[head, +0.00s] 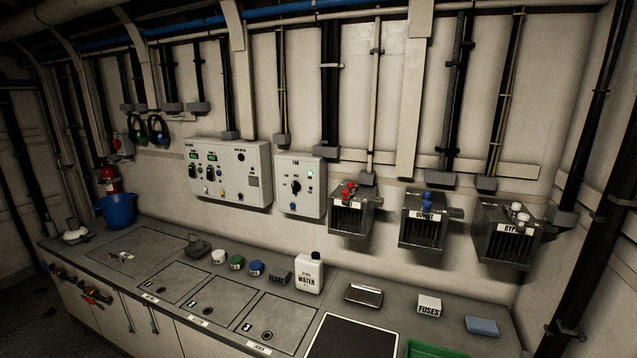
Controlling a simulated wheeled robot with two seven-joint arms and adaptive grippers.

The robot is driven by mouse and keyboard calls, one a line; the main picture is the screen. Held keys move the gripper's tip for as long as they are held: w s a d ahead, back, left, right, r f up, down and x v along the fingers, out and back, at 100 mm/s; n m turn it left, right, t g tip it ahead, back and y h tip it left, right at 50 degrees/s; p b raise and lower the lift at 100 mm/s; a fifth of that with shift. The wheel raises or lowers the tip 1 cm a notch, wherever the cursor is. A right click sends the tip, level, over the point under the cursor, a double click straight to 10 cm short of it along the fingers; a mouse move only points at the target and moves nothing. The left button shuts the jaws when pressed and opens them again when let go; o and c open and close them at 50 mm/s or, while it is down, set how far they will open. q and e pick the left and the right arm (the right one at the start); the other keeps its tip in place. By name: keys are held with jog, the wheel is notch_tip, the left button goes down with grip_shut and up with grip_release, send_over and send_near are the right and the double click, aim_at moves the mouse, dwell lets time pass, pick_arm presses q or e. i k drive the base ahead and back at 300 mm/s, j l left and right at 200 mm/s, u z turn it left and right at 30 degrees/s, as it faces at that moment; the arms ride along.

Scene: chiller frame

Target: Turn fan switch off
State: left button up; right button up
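The fan control box (301,186) is a pale box on the wall in the head view, right of a larger control panel. Its label at the top appears to read FAN. The switch's exact setting is too small to tell. Neither of my grippers is in view.
A larger control panel (230,172) hangs to the left. Caged valve boxes (352,214) project from the wall to the right. The counter (150,262) below holds a white water jug (309,274), small jars, a fuses box (428,306) and a blue bucket (114,211).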

aim_at(296, 186)
jog(key=i+j+z, duration=0.45)
jog(key=i+j, duration=0.15)
jog(key=j, duration=0.3)
